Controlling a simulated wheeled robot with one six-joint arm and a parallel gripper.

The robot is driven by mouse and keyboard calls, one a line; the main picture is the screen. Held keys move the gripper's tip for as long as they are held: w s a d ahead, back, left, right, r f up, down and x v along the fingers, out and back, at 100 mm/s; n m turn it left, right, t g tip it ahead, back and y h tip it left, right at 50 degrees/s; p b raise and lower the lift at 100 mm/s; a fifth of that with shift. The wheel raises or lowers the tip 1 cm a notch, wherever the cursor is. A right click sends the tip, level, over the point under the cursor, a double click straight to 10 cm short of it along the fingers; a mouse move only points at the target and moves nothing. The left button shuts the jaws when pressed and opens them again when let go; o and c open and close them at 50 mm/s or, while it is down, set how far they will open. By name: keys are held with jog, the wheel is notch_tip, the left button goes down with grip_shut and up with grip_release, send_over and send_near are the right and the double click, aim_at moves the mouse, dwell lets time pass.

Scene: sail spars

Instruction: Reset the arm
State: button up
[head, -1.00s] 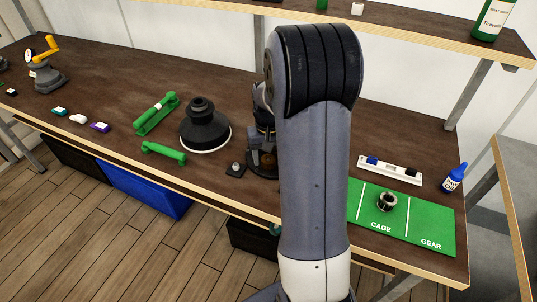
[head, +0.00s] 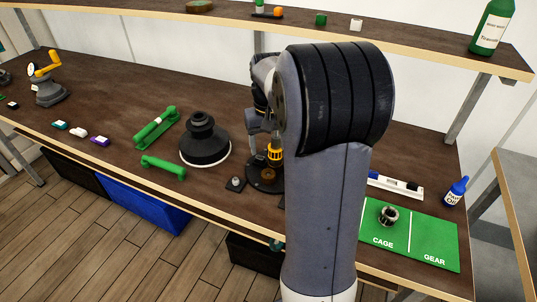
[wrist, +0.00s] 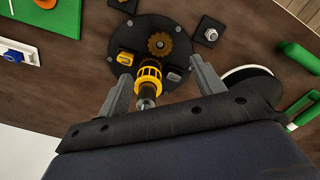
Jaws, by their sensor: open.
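My gripper (wrist: 160,68) is open, its two grey fingers apart in the wrist view. A yellow cage-like part (wrist: 148,77) on a dark shaft appears between the fingers in that view, with no clear contact. It stands on a round black base (wrist: 128,42) that also carries a brown gear (wrist: 160,44) and two small blocks, one yellow and one grey. In the head view my arm covers much of the bench centre. The yellow part (head: 275,153) shows just left of my arm, and only a bit of the gripper shows behind it.
A black cone-shaped thing with a white rim (head: 205,140) and green holders (head: 163,167) stand to the left. A green mat (head: 433,228) marked CAGE and GEAR holds a metal ring (head: 388,215). A blue-capped bottle (head: 455,190) is at right. A shelf (head: 420,42) runs above.

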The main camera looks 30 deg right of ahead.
aim_at(268, 175)
jog(key=shift+r, duration=0.3)
notch_tip(268, 175, down, 11)
jog(key=shift+r+p, duration=0.1)
jog(key=shift+p, duration=0.3)
jog(key=shift+r, duration=0.4)
jog(key=shift+f, duration=0.1)
